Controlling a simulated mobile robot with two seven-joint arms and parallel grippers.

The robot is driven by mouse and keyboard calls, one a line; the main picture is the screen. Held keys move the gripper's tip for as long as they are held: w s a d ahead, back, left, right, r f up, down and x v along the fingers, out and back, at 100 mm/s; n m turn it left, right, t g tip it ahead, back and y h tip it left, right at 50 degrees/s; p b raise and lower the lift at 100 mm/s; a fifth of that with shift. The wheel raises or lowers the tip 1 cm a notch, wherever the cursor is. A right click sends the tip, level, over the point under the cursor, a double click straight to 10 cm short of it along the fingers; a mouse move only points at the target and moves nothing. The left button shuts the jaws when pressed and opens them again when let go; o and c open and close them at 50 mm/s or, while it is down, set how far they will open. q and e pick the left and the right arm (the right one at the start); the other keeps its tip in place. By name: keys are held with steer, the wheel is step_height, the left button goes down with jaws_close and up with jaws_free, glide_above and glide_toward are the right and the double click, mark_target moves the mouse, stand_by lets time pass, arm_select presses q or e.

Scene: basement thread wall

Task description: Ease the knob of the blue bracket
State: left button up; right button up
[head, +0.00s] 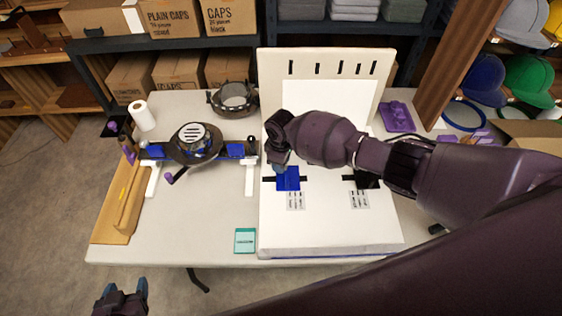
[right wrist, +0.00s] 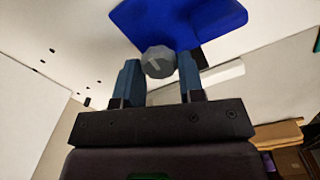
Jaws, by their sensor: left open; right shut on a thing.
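The blue bracket (head: 289,180) sits on the white board over a dark strip, left of a black bracket (head: 367,180). In the right wrist view the blue bracket (right wrist: 205,18) is a blue plate, with the grey faceted knob (right wrist: 159,62) in front of it. The knob has a pale line on its face. My right gripper (right wrist: 159,76) has its two blue fingers on either side of the knob and is shut on it. In the head view the right gripper (head: 279,167) hides the knob. My left gripper (head: 125,289) is open and empty, low at the left, off the table's front edge.
The white board (head: 330,230) has a slotted upright panel (head: 325,65) behind it. A round black device on a blue rail (head: 235,150) stands left of it. A teal card (head: 245,240) lies in front. A purple tray (head: 397,117) is behind my right arm.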

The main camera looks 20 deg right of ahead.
steer(key=o, duration=0.9)
steer(key=shift+o, duration=0.2)
steer(key=shift+r, duration=0.1)
step_height(320, 180, up, 11)
steer(key=p, duration=0.2)
steer(key=shift+f, duration=0.2)
